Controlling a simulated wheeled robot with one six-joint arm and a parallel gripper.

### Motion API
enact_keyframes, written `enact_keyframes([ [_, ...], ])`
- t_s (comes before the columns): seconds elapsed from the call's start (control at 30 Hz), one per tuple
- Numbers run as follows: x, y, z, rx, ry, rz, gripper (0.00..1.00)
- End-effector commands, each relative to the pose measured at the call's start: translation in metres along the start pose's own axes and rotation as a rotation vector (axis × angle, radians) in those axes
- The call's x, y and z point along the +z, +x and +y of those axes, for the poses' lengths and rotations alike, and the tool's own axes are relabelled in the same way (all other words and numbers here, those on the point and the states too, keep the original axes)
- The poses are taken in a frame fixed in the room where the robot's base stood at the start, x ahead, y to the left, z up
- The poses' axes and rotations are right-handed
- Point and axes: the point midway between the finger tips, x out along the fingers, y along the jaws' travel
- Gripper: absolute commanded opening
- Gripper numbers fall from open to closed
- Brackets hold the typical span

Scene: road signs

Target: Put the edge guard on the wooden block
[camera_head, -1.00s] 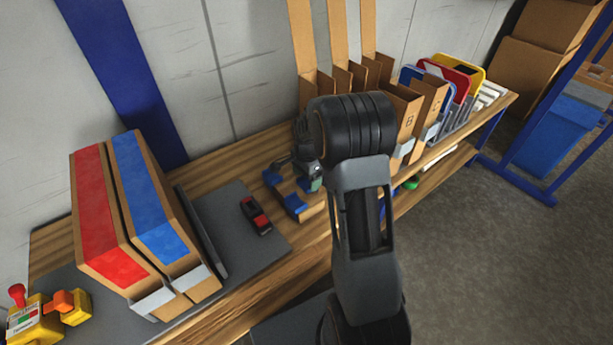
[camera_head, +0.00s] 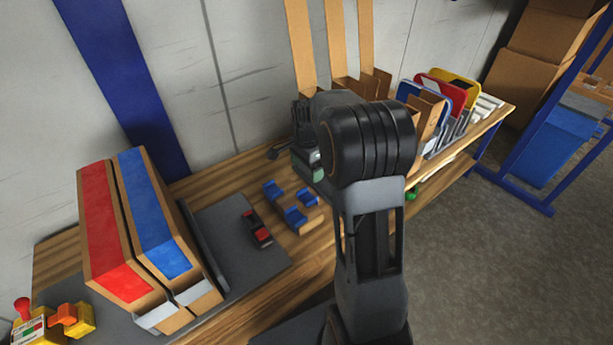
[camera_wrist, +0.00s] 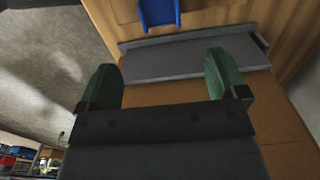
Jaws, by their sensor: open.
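My gripper (camera_head: 316,165) is just behind and right of the blue pieces, partly hidden by my arm. In the wrist view its green fingertips (camera_wrist: 163,78) are apart with nothing held between them. Beyond them are a grey ledge (camera_wrist: 190,58) and a blue piece (camera_wrist: 159,13) on a brown surface.
Red-striped (camera_head: 108,225) and blue-striped (camera_head: 153,220) boxes stand at the left. A black-and-red item (camera_head: 257,228) lies on the grey mat (camera_head: 232,236). Brown holders (camera_head: 428,112) and coloured signs (camera_head: 447,88) stand at the back right.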

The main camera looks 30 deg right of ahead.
Motion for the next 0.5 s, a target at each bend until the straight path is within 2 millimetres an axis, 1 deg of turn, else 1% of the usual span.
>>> enact_keyframes([
  [0.03,0.000,-0.009,0.000,-0.001,0.000,0.001,0.91],
  [0.17,0.000,-0.021,0.000,-0.001,0.000,0.000,0.91],
  [0.27,0.005,-0.031,0.004,-0.008,-0.036,0.004,0.91],
  [0.37,0.022,-0.046,0.018,-0.032,-0.170,0.016,0.91],
  [0.47,0.048,-0.062,0.045,-0.068,-0.392,0.041,0.91],
  [0.5,0.059,-0.067,0.058,-0.083,-0.492,0.054,0.91],
])
